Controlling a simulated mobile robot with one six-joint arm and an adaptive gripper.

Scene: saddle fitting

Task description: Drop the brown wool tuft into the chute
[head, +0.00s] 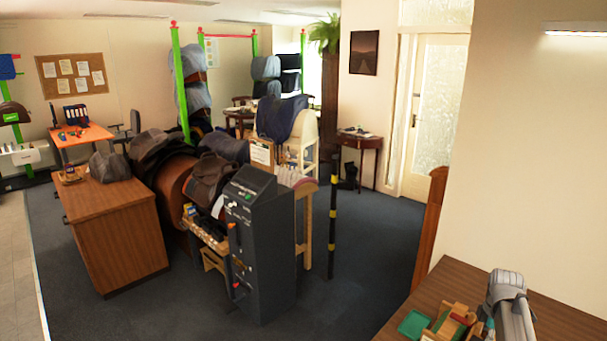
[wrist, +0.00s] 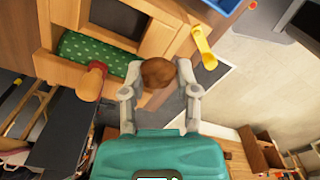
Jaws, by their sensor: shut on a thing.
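The brown wool tuft (wrist: 158,74) is a round brown ball between the fingertips of my gripper (wrist: 160,88) in the wrist view. My gripper is shut on it, one grey finger on each side. Just beyond the tuft is a wooden box-like frame (wrist: 152,36) with a dark recess. Green polka-dot cloth (wrist: 85,58) shows in its opening to the left. I cannot tell whether this frame is the chute, or how far above it the tuft is. I cannot make out the tuft in the head view.
In the wrist view, a yellow handle-like piece (wrist: 204,48) lies right of the tuft and a reddish-brown wooden peg (wrist: 91,82) to its left. A blue-edged item (wrist: 222,5) is at the top. In the head view, a brown table (head: 566,318) fills the lower right corner.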

